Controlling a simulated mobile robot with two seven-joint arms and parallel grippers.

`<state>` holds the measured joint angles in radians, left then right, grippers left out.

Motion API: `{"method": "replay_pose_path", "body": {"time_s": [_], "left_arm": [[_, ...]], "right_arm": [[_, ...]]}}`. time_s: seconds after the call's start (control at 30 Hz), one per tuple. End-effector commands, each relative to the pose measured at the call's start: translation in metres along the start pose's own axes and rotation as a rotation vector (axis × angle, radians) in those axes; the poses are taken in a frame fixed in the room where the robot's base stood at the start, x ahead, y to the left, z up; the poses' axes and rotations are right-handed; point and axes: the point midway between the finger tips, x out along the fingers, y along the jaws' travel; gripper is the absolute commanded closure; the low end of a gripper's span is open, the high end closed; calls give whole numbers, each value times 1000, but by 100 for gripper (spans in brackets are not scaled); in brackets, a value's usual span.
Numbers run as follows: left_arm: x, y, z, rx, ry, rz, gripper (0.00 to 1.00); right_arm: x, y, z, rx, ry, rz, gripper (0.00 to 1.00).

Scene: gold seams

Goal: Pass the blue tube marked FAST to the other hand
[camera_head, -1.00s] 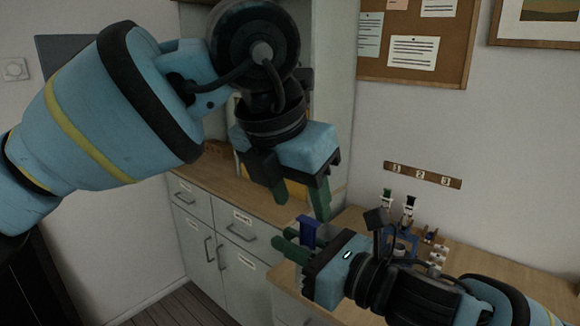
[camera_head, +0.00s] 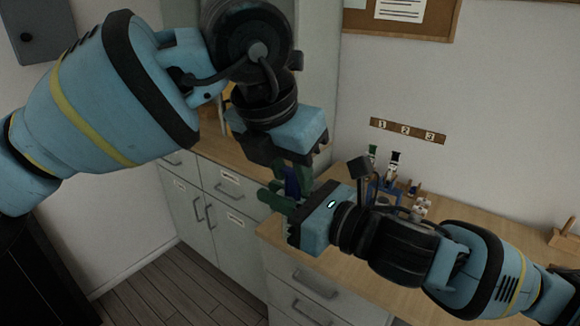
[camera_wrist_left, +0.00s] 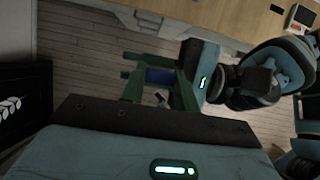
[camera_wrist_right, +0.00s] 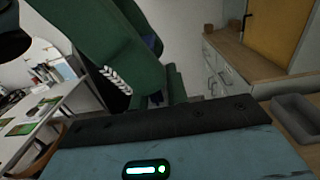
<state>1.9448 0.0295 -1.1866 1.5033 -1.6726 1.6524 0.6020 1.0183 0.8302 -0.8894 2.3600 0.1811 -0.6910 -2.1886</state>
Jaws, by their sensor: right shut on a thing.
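The blue tube (camera_head: 291,183) is held in the air in front of the counter, mostly hidden by green fingers. It also shows in the left wrist view (camera_wrist_left: 160,76), and as a small blue part in the right wrist view (camera_wrist_right: 154,44). Its FAST marking cannot be read. My right gripper (camera_head: 283,197) is shut on the tube, reaching in from the right. My left gripper (camera_head: 292,174) comes down from above with its fingers on either side of the tube; it appears open, and contact is unclear.
A plaque with numbers (camera_head: 408,131) is on the wall. Drawers (camera_head: 225,188) stand below the counter at left. Open floor (camera_head: 190,285) lies in front.

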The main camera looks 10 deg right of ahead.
Motion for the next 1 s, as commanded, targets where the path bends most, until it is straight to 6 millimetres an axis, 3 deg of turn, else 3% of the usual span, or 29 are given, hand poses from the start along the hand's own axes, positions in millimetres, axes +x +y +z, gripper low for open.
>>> {"method": "replay_pose_path", "body": {"time_s": [0.07,0.1,0.27,0.63,0.87,1.0], "left_arm": [[0,0,0,0,0,0,92],[0,0,0,0,-1,0,93],[0,0,0,0,-1,0,93],[0,0,0,0,-1,0,93],[0,0,0,0,0,0,93],[0,0,0,0,0,0,93]], "right_arm": [[0,0,0,0,0,0,100],[0,0,0,0,0,0,80],[0,0,0,0,0,0,59],[-1,-1,-8,12,8,-8,59],[-13,-4,-66,148,51,-69,59],[-20,-2,-112,403,75,-115,59]]}}
